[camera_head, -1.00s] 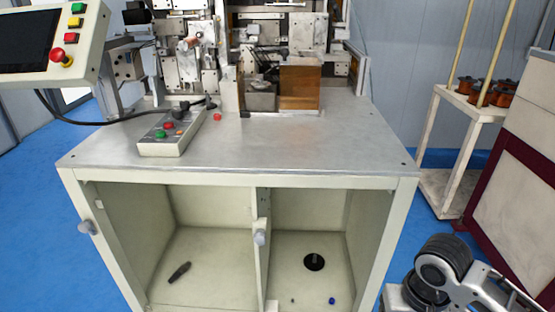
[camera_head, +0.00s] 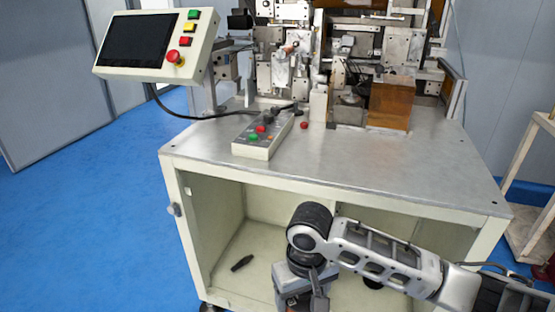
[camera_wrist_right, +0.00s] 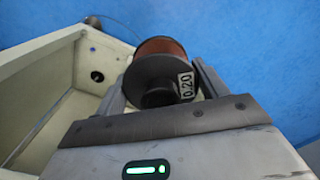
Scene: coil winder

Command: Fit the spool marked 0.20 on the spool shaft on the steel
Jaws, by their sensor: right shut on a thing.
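The spool marked 0.20 (camera_wrist_right: 160,60) shows in the right wrist view, with black flanges, copper-brown winding and a white label on the near flange. My right gripper (camera_wrist_right: 162,80) is shut on it, one finger at each side. In the head view my right arm reaches in from the right in front of the steel-topped bench (camera_head: 330,170); the wrist hangs before the open cabinet and the spool cannot be made out there. I cannot single out the spool shaft with certainty among the machine parts (camera_head: 290,60). My left gripper is not in view.
A control box (camera_head: 262,135) with buttons and a cable lies on the bench top, near a brown block (camera_head: 390,103). A screen panel (camera_head: 155,45) juts out at the left. The bench's front right top is clear. A pale rack (camera_head: 535,190) stands at the right.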

